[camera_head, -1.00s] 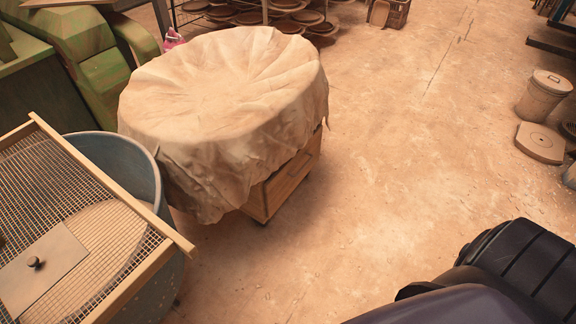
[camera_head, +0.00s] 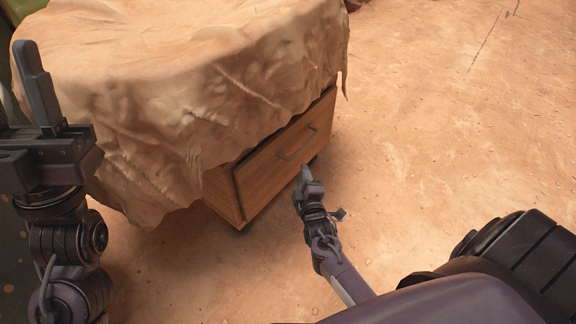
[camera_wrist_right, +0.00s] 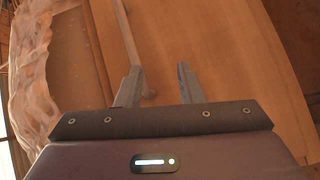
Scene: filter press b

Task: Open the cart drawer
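The wooden cart drawer (camera_head: 286,157) is under a round top draped with a wrinkled beige cloth (camera_head: 205,90). My right gripper (camera_head: 305,176) is just in front of the drawer front, below the handle in the head view. In the right wrist view its two fingers (camera_wrist_right: 158,85) are apart, with the handle (camera_wrist_right: 131,50) near the left finger; I cannot tell whether they touch. My left gripper (camera_head: 20,85) is raised at the left, beside the cloth, its fingers apart and empty.
The dusty floor (camera_head: 440,130) is clear to the right of the cart and in front of the drawer. The cloth hangs over the drawer's upper left part. My own dark body parts fill the lower right of the head view.

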